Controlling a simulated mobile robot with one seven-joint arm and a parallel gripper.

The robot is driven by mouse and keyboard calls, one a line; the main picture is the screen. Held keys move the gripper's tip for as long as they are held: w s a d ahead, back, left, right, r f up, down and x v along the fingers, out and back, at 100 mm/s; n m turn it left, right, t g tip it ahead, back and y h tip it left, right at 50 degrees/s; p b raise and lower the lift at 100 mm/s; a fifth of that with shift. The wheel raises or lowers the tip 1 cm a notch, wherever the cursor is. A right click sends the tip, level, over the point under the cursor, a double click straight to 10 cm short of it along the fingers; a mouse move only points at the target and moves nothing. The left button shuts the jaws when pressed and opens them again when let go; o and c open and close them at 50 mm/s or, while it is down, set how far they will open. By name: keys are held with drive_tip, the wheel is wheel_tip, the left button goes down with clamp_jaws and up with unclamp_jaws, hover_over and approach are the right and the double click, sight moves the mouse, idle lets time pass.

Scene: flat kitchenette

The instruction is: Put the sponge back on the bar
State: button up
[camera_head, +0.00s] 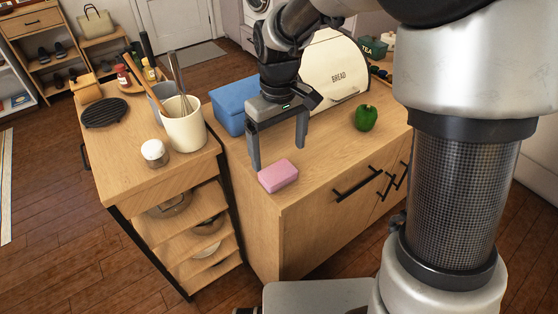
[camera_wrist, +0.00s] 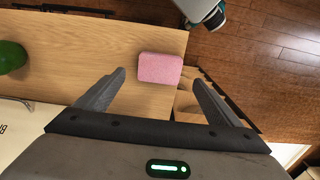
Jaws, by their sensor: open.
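The sponge (camera_head: 278,176) is a pink block lying flat on the wooden counter, close to its front left corner. My gripper (camera_head: 279,157) is open and empty, pointing down just behind and above the sponge in the head view. In the wrist view the sponge (camera_wrist: 160,68) lies beyond the fingertips, roughly between their lines, with my gripper (camera_wrist: 157,78) apart from it. The counter (camera_head: 325,165) is the bar-height wooden cabinet top with black handles. I cannot tell which surface is the bar.
A green pepper (camera_head: 366,118), a cream bread box (camera_head: 330,70) and a blue box (camera_head: 232,104) stand on the counter. A white utensil crock (camera_head: 184,128) and a small white-lidded jar (camera_head: 155,152) stand on the shelved unit at left. The counter right of the sponge is clear.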

drive_tip(key=s+d+r+m+t, duration=0.2)
drive_tip(key=s+d+r, duration=0.2)
drive_tip(key=r, duration=0.2)
drive_tip(key=s+d+r+m+t, duration=0.1)
drive_tip(key=s+d+r, duration=0.3)
drive_tip(key=r, duration=0.3)
drive_tip(key=s+d+r+m+t, duration=0.1)
drive_tip(key=s+d+m+t, duration=0.1)
drive_tip(key=s, duration=0.6)
drive_tip(key=shift+s+d+r+m+t, duration=0.2)
drive_tip(key=shift+d+m+t, duration=0.1)
drive_tip(key=shift+d+m, duration=0.75)
drive_tip(key=shift+d, duration=0.2)
